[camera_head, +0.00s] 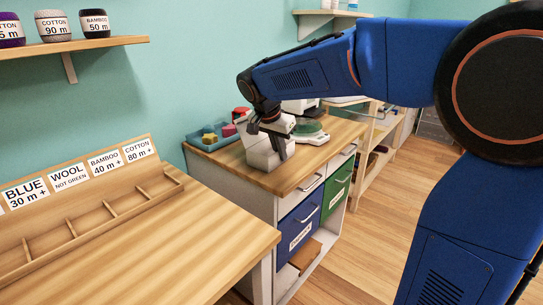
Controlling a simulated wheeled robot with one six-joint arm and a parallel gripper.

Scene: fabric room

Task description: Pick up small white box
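A small pale grey-white box-like shape (262,155) is on the wooden counter, directly under my gripper (274,142). My gripper points down over the counter at the end of the blue arm. Its fingers are small and blend with the pale shape, so I cannot tell whether they are open or shut, or whether they touch it.
A blue tray (208,143) with coloured blocks stands left of my gripper, and a white scale with a green plate (311,131) stands to the right. Blue (299,226) and green (337,188) drawers are below. A sorting rack (90,215) is on the near table.

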